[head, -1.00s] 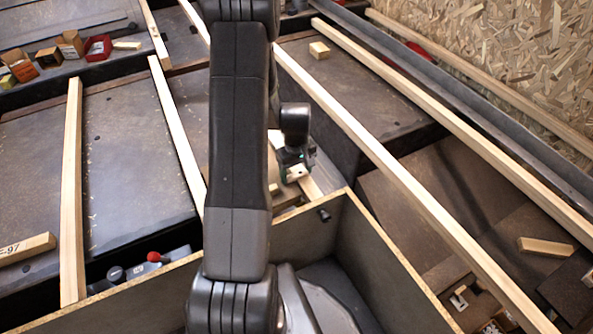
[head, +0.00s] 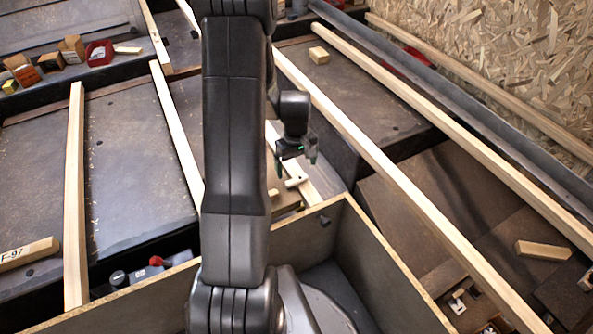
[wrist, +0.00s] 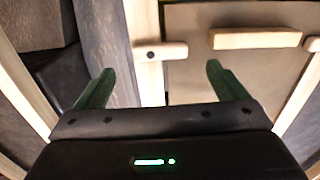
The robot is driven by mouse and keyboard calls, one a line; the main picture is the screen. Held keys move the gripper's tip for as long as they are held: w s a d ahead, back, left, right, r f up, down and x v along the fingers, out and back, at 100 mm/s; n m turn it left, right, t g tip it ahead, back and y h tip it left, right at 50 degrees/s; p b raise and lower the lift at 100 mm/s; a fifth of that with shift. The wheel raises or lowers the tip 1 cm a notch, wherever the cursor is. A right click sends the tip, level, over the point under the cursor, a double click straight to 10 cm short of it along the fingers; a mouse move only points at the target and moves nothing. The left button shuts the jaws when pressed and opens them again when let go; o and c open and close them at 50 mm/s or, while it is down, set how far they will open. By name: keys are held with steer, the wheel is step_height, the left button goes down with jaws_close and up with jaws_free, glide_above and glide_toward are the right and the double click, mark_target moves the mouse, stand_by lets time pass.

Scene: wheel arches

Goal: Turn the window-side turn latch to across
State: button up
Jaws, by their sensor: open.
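A pale wooden turn latch (wrist: 160,51) with a dark pivot near its left end lies across an upright pale strip (wrist: 146,80) in the wrist view. Its longer end reaches right over a brown panel (wrist: 220,78). In the head view this latch (head: 296,182) shows just below my gripper (head: 296,162). My gripper (wrist: 160,78) is open and empty, its green fingers spread on either side of the latch's line and apart from it. Another pale piece (wrist: 313,44), cut off at the right edge, may be a second latch. I cannot tell which is window-side.
A pale bar (wrist: 255,38) is on the panel, right of the latch. A dark-walled box (head: 340,215) stands close below my gripper. Long pale strips (head: 400,190) cross the dark floor. Small boxes and a red bin (head: 99,52) sit at the upper left.

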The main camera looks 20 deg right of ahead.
mark_target(296, 179)
step_height(296, 179, up, 8)
steer(key=p, duration=0.1)
steer(key=shift+p, duration=0.4)
step_height(296, 179, down, 14)
steer(key=b, duration=0.4)
steer(key=shift+r, duration=0.1)
